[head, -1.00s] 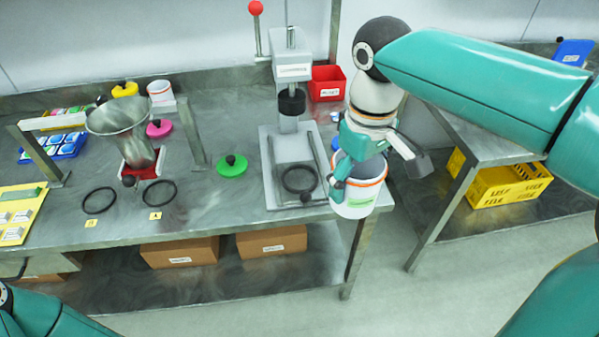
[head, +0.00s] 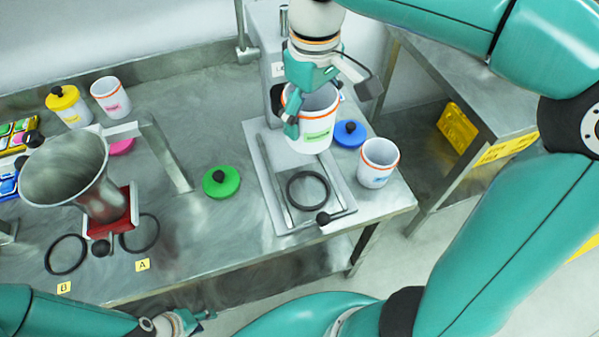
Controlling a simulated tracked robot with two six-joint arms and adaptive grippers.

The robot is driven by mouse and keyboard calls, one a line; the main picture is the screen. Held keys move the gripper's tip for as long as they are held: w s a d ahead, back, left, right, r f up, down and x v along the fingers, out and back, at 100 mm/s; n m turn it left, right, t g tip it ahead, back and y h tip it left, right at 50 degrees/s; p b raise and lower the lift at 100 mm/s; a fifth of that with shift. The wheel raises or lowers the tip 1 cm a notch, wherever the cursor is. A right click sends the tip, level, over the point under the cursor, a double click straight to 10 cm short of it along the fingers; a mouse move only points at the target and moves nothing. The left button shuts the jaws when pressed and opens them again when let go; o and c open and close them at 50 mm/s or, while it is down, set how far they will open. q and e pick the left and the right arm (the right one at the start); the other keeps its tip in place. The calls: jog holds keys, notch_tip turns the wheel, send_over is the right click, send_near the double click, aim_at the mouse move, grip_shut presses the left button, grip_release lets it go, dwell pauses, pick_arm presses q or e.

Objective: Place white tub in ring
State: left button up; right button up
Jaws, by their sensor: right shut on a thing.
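My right gripper (head: 297,112) is shut on a white tub (head: 318,133) with an orange rim and a green label. One finger shows at the tub's left wall; the other is hard to make out. The tub is upright and open, in front of the press column. A black ring (head: 308,190) lies on the press base (head: 268,181), below the tub in the picture. Two more black rings lie on the bench, one (head: 139,233) by label A and one (head: 66,254) by label B. My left gripper (head: 203,316) is low at the front; its fingers are unclear.
A blue-labelled tub (head: 379,162) and a blue lid (head: 349,134) stand right of the press. A green lid (head: 221,182) lies left of it. A metal funnel (head: 66,172), a yellow-lidded tub (head: 68,106) and a pink-labelled tub (head: 111,97) are further left.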

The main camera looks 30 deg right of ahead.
notch_tip(320, 180, down, 20)
jog(key=shift+s+d+r+b, duration=0.1)
jog(key=shift+d+r+b, duration=0.05)
jog(key=shift+b, duration=0.4)
jog(key=o, duration=1.2)
jog(key=shift+r, duration=0.15)
notch_tip(320, 180, up, 12)
jog(key=shift+p, duration=0.35)
